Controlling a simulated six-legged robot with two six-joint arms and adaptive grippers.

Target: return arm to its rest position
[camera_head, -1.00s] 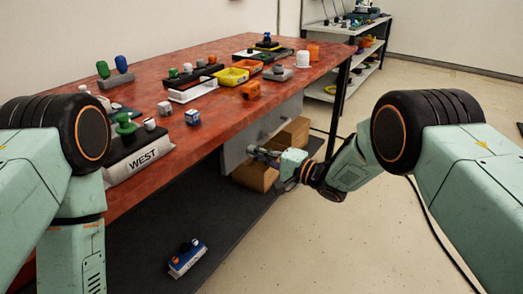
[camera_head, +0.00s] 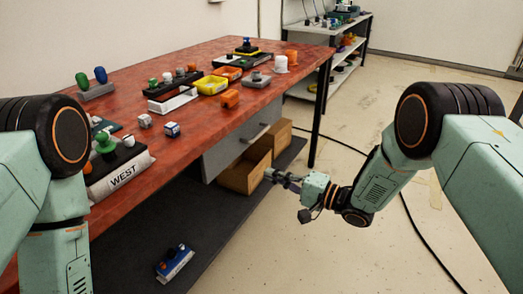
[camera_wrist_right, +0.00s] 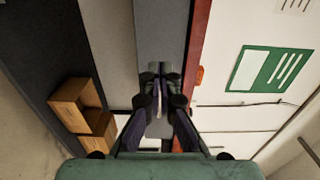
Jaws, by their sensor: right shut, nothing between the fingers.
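My right gripper (camera_head: 270,174) is shut and empty, in front of the cardboard boxes beside the red table's edge. In the right wrist view its fingertips (camera_wrist_right: 160,84) meet with nothing held between them. My left arm (camera_head: 58,210) hangs down at the left edge of the head view. Its gripper is out of view.
The red table (camera_head: 215,125) carries a WEST-labelled block (camera_head: 121,170), yellow trays and small coloured parts. Open cardboard boxes (camera_head: 245,172) stand below, near a grey panel. A blue-and-white item (camera_head: 175,262) lies on the dark mat (camera_head: 215,222). Floor at right is clear except a cable.

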